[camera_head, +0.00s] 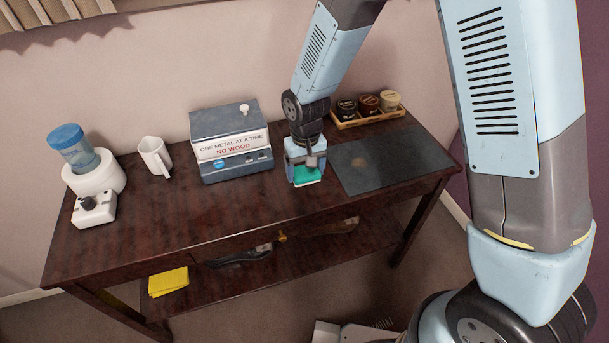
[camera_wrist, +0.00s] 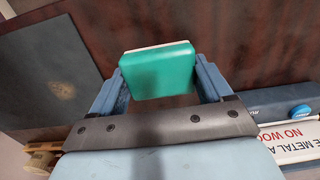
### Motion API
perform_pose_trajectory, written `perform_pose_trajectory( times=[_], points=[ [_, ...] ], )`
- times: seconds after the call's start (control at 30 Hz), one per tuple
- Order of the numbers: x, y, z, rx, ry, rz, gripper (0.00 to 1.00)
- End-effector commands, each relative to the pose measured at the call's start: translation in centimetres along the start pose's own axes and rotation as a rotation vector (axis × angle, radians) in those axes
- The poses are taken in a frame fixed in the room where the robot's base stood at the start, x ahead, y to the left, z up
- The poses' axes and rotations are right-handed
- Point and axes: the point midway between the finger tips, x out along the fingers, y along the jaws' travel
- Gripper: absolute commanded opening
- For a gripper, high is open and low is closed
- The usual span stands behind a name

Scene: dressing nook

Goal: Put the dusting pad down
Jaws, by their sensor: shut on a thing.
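The dusting pad is a teal block with a pale layer along one face. In the head view the pad (camera_head: 305,176) shows below my gripper (camera_head: 305,168), at the tabletop beside the left edge of the dark mat. In the wrist view the pad (camera_wrist: 158,70) sits between the two blue fingers of my gripper (camera_wrist: 160,80), which is shut on it. The dark wooden table (camera_head: 220,215) lies beneath. I cannot tell whether the pad touches the tabletop.
Right of my gripper lies a dark mat (camera_head: 375,165) with a faint brown mark. Behind it stands a wooden tray (camera_head: 345,125) with small jars. Left are a labelled box (camera_head: 232,148), a white mug (camera_head: 155,157) and a blue-topped device (camera_head: 97,178). The front left tabletop is clear.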

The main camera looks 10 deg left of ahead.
Motion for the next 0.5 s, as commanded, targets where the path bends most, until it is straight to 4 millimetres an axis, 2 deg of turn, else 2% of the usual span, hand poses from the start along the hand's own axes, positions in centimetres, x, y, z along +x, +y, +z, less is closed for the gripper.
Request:
perform_pose_trajectory(
  times=[0.17,0.33,0.5],
  points=[
    [1.0,0.0,-0.6,0.000,-0.002,0.000,0.30],
    [3.2,0.0,-0.5,0.000,-0.004,0.001,0.30],
    [3.7,0.0,-0.6,0.000,0.001,0.000,0.30]
  ],
)
